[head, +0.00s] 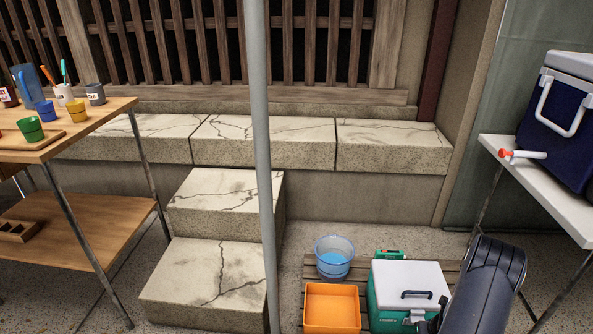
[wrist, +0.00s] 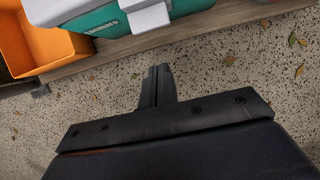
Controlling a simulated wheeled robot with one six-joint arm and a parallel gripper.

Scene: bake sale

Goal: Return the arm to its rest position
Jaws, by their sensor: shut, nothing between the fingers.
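My gripper (wrist: 157,88) shows in the wrist view with its two dark fingers pressed together. It is shut and holds nothing. It hangs over the speckled floor (wrist: 215,75), in front of the wooden slatted pallet. In the head view my dark arm (head: 487,285) shows at the lower right, beside the green and white cooler (head: 408,278); the fingers are hidden there.
An orange bin (head: 331,308) and a blue bucket (head: 334,258) stand left of the cooler. A white table (head: 550,190) with a blue cooler (head: 560,125) is at right. A grey pole (head: 262,150) rises mid-view. Stone steps (head: 205,280) and a wooden table (head: 90,122) are at left.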

